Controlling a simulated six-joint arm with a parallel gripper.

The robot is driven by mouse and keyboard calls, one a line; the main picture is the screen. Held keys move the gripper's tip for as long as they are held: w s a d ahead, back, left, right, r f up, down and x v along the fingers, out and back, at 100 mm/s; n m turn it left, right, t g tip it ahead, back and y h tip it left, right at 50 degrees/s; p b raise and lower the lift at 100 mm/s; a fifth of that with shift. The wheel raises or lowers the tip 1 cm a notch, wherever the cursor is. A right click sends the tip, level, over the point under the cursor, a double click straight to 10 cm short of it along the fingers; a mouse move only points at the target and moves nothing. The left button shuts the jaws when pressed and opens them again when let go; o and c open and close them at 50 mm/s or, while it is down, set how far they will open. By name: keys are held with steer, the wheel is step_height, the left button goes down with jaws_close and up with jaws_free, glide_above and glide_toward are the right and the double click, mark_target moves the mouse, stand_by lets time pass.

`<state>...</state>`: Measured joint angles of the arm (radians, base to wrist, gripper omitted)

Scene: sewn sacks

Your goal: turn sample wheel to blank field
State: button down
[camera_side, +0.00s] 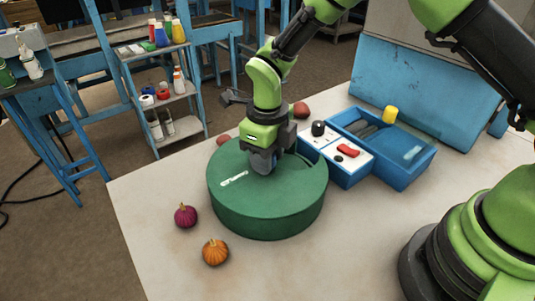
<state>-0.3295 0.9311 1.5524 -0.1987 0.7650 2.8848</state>
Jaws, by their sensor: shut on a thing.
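The sample wheel (240,205) appears to be the large round green drum on the table. A small white mark (234,179) shows on the left part of its top. My gripper (263,168) points down onto the top of the drum, right of the white mark and toward the back. It is shut on a part of the wheel, but the gripper hides that part. No field on the wheel can be clearly read as blank from this view.
A blue tray (418,172) with a yellow cup (390,115) and a white panel holding a red piece (348,150) stand right of the wheel. A purple ball (185,215) and an orange pumpkin-like ball (216,252) lie in front-left. Two reddish balls lie behind.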

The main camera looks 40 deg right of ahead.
steer(key=shift+m, duration=0.3)
stand_by(0.5)
steer(key=c, duration=0.7)
jaws_free()
steer(key=shift+c, duration=0.2)
step_height(320, 180, up, 10)
steer(key=shift+f, duration=0.15)
